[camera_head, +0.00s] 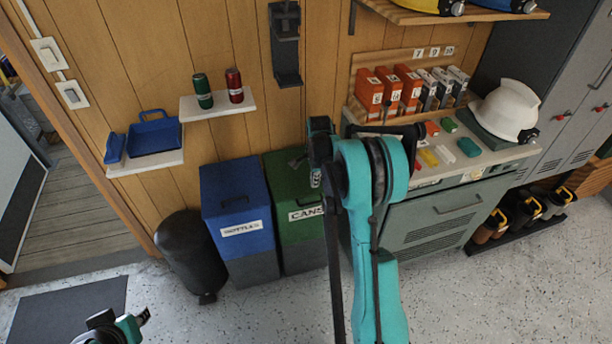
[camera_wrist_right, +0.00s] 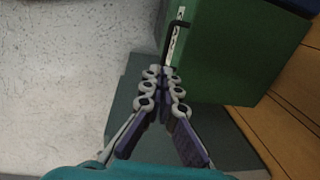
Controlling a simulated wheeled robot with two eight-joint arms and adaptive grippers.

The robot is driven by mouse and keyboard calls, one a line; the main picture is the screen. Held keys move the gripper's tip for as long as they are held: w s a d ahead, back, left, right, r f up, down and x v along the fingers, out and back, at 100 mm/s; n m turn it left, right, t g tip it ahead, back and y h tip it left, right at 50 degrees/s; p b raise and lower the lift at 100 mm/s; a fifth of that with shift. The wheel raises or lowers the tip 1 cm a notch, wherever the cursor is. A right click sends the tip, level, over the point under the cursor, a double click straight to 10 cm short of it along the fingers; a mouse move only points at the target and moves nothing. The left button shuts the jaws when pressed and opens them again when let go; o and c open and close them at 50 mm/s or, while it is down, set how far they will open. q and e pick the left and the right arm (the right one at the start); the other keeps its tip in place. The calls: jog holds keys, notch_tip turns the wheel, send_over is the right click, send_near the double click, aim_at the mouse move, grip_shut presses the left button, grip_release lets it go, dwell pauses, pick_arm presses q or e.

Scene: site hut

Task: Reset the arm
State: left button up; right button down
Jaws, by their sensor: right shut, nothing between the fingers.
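My right arm, teal and black, rises from the bottom middle of the head view and partly hides its own gripper (camera_head: 316,178). That gripper is by the green bin's right side in the picture. In the right wrist view the gripper (camera_wrist_right: 165,82) has its ringed fingers together, with nothing between them, and the green bin (camera_wrist_right: 225,50) lies just beyond the tips. I cannot tell whether they touch it. My left gripper (camera_head: 138,320) shows only in part at the bottom left of the head view, over the floor; its finger state is unclear.
A blue bin (camera_head: 237,200) stands beside the green bin marked CANS (camera_head: 290,235), with a black bin (camera_head: 190,255) to their left. A grey cabinet (camera_head: 440,225) bears small blocks and a white helmet (camera_head: 507,108). A wall shelf (camera_head: 218,107) holds two cans.

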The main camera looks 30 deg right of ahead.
jog(key=s+a+r+n+t, duration=0.3)
jog(key=s+a+r+n, duration=0.75)
jog(key=a+r, duration=0.45)
jog(key=s+a+n+t, duration=0.1)
jog(key=s+a+n, duration=0.2)
jog(key=s+n, duration=0.2)
jog(key=s+a+n+t, duration=0.2)
jog(key=s+a+n, duration=0.2)
jog(key=s, duration=0.6)
jog(key=shift+s+a+n, duration=0.2)
jog(key=shift+s+n, duration=0.05)
jog(key=shift+n, duration=0.3)
